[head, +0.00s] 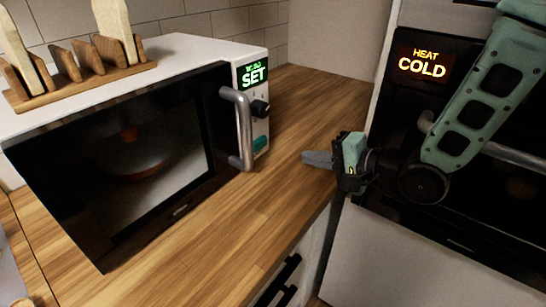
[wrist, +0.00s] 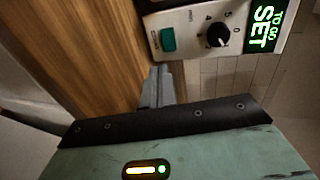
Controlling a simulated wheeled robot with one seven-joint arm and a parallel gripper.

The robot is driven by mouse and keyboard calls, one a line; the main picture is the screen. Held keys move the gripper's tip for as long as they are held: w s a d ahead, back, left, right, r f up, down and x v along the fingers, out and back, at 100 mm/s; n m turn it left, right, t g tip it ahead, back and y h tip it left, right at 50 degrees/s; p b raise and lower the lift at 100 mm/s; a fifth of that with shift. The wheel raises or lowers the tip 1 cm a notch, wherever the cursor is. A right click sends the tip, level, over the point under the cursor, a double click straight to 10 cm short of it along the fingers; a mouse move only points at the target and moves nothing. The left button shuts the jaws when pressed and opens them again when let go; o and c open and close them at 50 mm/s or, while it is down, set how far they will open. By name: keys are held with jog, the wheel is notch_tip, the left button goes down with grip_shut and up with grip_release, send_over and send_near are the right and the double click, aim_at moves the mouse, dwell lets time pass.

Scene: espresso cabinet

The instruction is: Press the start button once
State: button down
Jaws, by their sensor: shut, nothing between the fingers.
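The white microwave (head: 190,50) stands on the wooden counter with its dark door (head: 120,160) shut. The green button (head: 260,143) is low on its control panel, below a black knob (head: 260,108) and a green display reading SET (head: 254,76). In the wrist view the green button (wrist: 168,39), the knob (wrist: 217,35) and the display (wrist: 263,25) show sideways. My gripper (head: 308,158) is shut and empty, to the right of the panel with a visible gap. Its grey fingertips (wrist: 158,80) point toward the button and appear apart from it.
A silver door handle (head: 243,130) juts out left of the panel. A wooden rack (head: 85,72) sits on the microwave. A dark oven front with a HEAT COLD display (head: 422,64) is at the right. The wooden counter (head: 225,230) is clear before the microwave.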

jog(key=p, duration=0.2)
send_near(261, 147)
jog(key=x, duration=0.5)
jog(key=shift+f, duration=0.15)
jog(key=shift+w+a, duration=0.5)
